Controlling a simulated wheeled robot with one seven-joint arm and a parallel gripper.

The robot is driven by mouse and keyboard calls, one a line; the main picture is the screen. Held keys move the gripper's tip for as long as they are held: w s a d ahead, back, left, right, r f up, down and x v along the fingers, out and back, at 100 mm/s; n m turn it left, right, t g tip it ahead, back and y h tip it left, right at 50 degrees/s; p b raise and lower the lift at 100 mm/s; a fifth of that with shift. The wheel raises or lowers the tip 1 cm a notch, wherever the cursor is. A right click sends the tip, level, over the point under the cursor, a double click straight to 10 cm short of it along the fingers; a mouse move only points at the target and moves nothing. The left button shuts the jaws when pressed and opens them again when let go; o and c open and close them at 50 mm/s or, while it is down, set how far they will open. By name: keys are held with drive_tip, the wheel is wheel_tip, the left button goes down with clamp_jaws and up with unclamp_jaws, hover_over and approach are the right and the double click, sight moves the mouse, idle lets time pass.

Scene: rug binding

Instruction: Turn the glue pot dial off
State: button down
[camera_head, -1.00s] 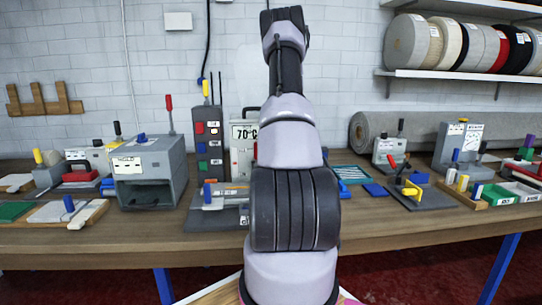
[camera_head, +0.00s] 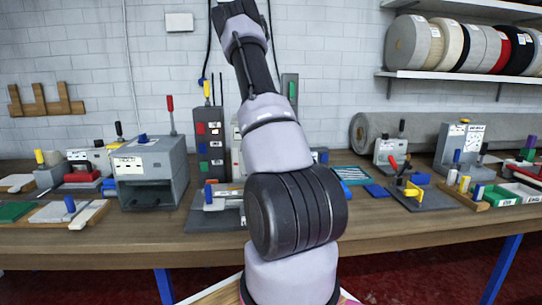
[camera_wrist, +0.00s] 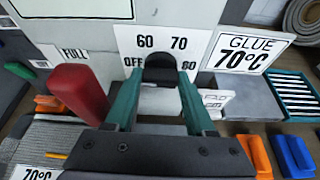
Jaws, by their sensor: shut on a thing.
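The glue pot dial (camera_wrist: 160,68) is a dark knob in the upper middle of the wrist view. It sits on a white plate (camera_wrist: 192,42) marked OFF, 60, 70 and 80. My gripper (camera_wrist: 160,82) has its two teal fingers on either side of the knob and is shut on it. Which mark the dial points to cannot be told, as no pointer shows. A sign (camera_wrist: 248,52) reading "GLUE 70°C" stands to the right of the dial. In the head view my arm hides the gripper, the dial and most of the glue pot.
A red handle (camera_wrist: 80,90) stands close left of my fingers in the wrist view. Orange (camera_wrist: 254,155) and blue (camera_wrist: 294,155) blocks lie at the lower right. In the head view, a grey box (camera_head: 150,172) stands left on the wooden bench (camera_head: 400,225).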

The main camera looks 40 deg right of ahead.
idle(0.4)
drive_tip(key=shift+c, duration=1.2)
unclamp_jaws()
